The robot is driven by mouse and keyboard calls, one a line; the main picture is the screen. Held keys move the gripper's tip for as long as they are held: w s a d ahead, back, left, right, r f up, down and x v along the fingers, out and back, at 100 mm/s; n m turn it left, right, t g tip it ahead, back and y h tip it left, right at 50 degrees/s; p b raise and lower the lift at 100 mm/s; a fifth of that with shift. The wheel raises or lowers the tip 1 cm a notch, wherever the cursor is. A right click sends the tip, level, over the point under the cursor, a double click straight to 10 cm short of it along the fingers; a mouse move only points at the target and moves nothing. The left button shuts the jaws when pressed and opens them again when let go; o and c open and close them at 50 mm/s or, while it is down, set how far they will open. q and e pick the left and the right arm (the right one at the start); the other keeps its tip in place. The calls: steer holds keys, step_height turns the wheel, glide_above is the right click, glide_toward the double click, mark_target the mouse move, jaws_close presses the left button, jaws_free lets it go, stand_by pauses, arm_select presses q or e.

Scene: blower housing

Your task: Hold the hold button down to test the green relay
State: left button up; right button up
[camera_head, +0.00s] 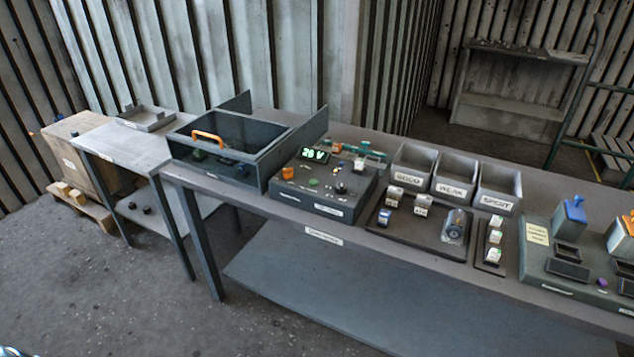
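A dark test box (322,208) stands on the long bench, with a lit green display (314,155) that seems to read 26 V. On its top are an orange knob (287,173), a small green button or lamp (313,183) and a black knob (341,188). I cannot read which control is the hold button. Several small relay-like blocks lie to the right. A white one with a greenish tint (493,255) sits at the near end of a narrow dark tray (487,268). I cannot tell for sure which block is the green relay.
Three grey bins labelled GOOD (411,182), WEAK (450,192) and one like SPOIT (493,201) stand behind a dark mat (410,238) with a metal cylinder (456,226). An open box with an orange handle (208,137) stands left. A green-grey fixture (560,293) stands right.

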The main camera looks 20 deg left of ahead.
stand_by(0.4)
arm_select(q)
jaws_close()
stand_by(1.5)
